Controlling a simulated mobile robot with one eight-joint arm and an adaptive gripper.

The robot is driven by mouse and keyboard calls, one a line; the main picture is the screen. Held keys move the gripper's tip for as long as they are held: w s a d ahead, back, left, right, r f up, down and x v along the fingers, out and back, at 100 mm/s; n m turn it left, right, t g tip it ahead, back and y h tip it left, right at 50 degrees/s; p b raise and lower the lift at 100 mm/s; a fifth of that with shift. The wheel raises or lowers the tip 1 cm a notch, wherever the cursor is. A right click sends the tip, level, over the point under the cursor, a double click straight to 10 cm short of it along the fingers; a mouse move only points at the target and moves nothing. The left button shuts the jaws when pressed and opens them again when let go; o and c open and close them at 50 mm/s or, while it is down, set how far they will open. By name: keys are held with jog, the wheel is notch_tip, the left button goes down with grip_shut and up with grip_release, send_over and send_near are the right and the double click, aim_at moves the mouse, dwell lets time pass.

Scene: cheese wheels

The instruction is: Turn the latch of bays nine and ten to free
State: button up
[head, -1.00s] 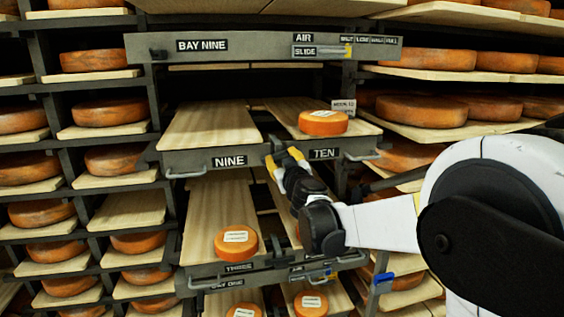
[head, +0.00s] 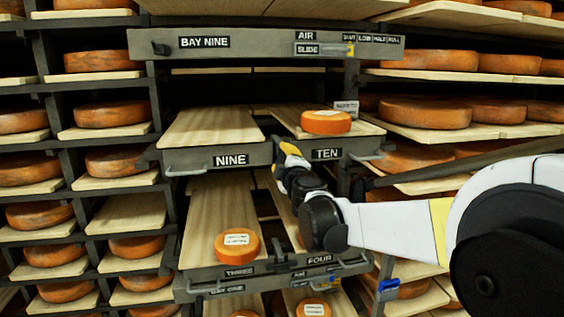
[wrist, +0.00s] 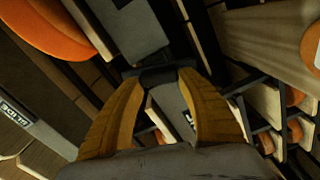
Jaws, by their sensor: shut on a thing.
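The NINE tray front (head: 200,161) and the TEN tray front (head: 360,147) sit side by side, with pale boards behind them. My gripper (head: 281,146) is at the gap between the two labels, its yellow fingers overlapping in this view. In the wrist view my gripper (wrist: 165,78) has both fingers closed in on a small dark block, which looks like the latch (wrist: 158,74). The fingers and the arm hide most of the latch in the head view, so I cannot tell which way it points.
An orange cheese wheel (head: 326,122) sits on the TEN board; the NINE board (head: 212,126) is bare. A BAY NINE air-slide panel (head: 250,45) hangs above. Another wheel (head: 237,246) lies on the THREE board below. Full racks stand on both sides.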

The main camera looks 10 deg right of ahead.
jog(key=shift+f+n+b, duration=0.1)
jog(key=shift+n+b, duration=0.35)
jog(key=shift+n, duration=1.45)
jog(key=o, duration=1.2)
jog(key=shift+w, duration=0.1)
jog(key=shift+c, duration=0.2)
jog(key=s, duration=1.2)
